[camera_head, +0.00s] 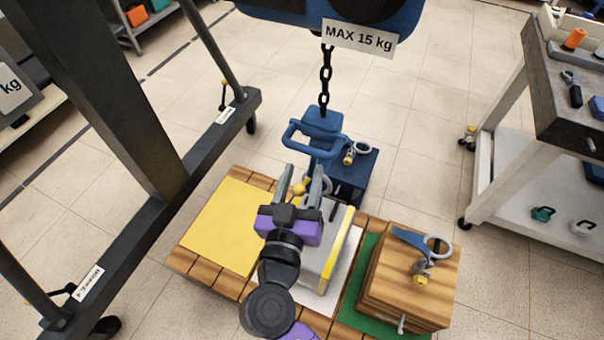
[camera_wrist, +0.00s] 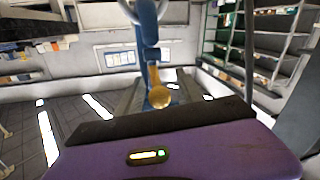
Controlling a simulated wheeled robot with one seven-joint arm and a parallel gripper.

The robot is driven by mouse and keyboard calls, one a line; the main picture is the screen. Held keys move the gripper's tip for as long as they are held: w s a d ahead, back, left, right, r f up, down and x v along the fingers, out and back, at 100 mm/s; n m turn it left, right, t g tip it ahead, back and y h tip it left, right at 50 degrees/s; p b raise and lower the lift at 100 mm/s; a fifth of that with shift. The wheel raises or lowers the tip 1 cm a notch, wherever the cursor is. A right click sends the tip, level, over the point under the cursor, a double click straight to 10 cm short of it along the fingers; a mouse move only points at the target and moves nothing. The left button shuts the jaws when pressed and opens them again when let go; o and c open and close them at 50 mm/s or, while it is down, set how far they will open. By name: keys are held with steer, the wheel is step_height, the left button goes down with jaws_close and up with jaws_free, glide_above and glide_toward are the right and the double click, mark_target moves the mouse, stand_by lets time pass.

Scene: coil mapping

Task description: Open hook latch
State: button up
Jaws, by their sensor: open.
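A blue lifting hook frame (camera_head: 321,122) with a handle bar hangs on a black chain. A small brass latch knob (camera_head: 299,187) shows below it, and also in the wrist view (camera_wrist: 160,94), in front of a blue upright piece (camera_wrist: 148,38). My gripper (camera_head: 299,176) is open, with its two grey fingers on either side of the brass knob. In the wrist view the knob is close ahead and near the middle. I cannot tell whether a finger touches it. The lower part of the hook is partly hidden by my gripper.
A grey block with a yellow edge (camera_head: 341,250) stands beneath my wrist on a wooden pallet (camera_head: 183,262). A wooden block (camera_head: 388,285) with a blue hook piece stands at right, and a blue block (camera_head: 362,170) behind. Dark frame legs (camera_head: 120,100) bound the left; a cart (camera_head: 540,160) stands right.

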steer(key=c, duration=0.9)
jaws_close()
steer(key=shift+s+a+f, duration=0.1)
steer(key=shift+a+f, duration=0.05)
steer(key=shift+a, duration=0.05)
stand_by(0.3)
